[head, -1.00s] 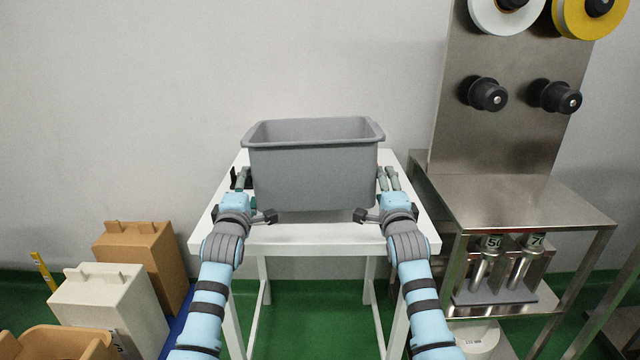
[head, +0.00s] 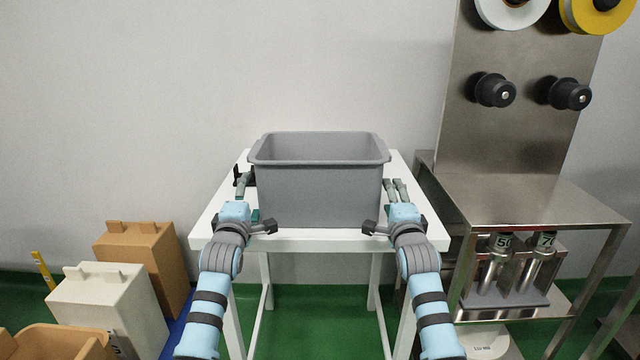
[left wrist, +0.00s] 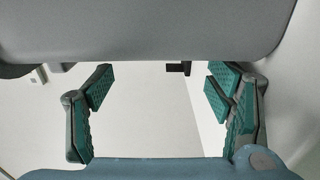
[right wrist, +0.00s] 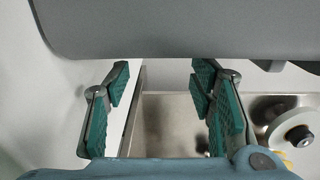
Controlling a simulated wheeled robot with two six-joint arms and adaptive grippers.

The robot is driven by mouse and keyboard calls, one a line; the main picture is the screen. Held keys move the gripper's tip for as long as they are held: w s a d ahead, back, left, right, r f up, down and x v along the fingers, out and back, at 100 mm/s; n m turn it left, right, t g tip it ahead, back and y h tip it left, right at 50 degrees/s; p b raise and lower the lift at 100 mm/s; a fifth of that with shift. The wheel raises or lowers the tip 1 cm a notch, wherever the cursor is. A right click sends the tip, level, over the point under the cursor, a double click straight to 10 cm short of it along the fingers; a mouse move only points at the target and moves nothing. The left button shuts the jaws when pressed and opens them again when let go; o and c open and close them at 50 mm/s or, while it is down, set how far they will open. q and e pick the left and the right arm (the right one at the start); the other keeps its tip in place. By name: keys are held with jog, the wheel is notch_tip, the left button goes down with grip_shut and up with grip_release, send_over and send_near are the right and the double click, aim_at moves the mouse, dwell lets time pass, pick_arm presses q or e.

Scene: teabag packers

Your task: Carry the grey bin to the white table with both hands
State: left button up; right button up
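The grey bin (head: 318,190) is upright and empty as far as I see, over the white table (head: 207,229), and appears to rest on its top. My left gripper (head: 243,190) is at the bin's left side and my right gripper (head: 395,192) at its right side. In the left wrist view the fingers (left wrist: 160,88) stand wide apart with white table between them, and the bin (left wrist: 150,30) fills the top. In the right wrist view the fingers (right wrist: 158,82) are also apart below the bin (right wrist: 190,28). Neither grips anything visible; bin contact cannot be told.
A steel machine (head: 530,205) with spools and knobs stands close on the right. Brown (head: 150,260) and white (head: 105,305) boxes stand on the floor at the left. A wall is behind the table. The table has narrow free strips beside the bin.

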pick_arm(q)
jog(key=shift+a+f, duration=0.1)
jog(key=shift+f, duration=0.05)
pick_arm(e)
jog(key=o, duration=0.5)
jog(key=shift+d, duration=0.15)
pick_arm(q)
jog(key=s, duration=0.8)
pick_arm(e)
jog(key=s, duration=1.2)
